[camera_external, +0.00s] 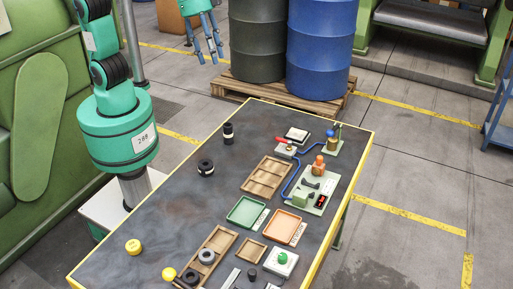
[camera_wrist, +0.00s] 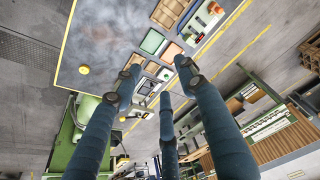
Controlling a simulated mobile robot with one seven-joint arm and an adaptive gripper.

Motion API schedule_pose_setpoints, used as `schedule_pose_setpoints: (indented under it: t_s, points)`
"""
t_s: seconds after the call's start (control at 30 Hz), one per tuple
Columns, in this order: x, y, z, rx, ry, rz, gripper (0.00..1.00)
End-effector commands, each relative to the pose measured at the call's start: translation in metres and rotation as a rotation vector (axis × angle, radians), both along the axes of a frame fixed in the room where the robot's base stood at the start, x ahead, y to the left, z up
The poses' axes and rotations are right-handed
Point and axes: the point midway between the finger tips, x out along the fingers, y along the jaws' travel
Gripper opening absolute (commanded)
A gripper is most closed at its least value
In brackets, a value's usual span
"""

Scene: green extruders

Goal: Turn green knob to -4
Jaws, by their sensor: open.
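The green knob (camera_external: 282,258) sits on a small pale plate at the near right part of the dark table in the external view. Its dial marks are too small to read, so I cannot tell its setting. My gripper (camera_external: 208,45) hangs at the top of the external view, past the far end of the table and well away from the knob. Its fingers are spread, with nothing between them. In the wrist view my gripper (camera_wrist: 158,76) also shows open and empty. I cannot pick out the knob there.
The table (camera_external: 190,205) holds a green tray (camera_external: 245,211), an orange tray (camera_external: 279,226), wooden trays and a fixture board with a blue cable. Black rings and yellow round pieces lie at left. Blue (camera_external: 320,50) and dark barrels stand behind. The table's left middle is mostly clear.

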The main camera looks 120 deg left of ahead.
Motion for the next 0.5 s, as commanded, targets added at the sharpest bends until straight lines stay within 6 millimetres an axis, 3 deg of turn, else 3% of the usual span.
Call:
schedule_pose_setpoints:
  t_s: [0.5]
  points:
    - [0.123, -0.047, -0.022, 0.016, 0.079, -0.092, 0.41]
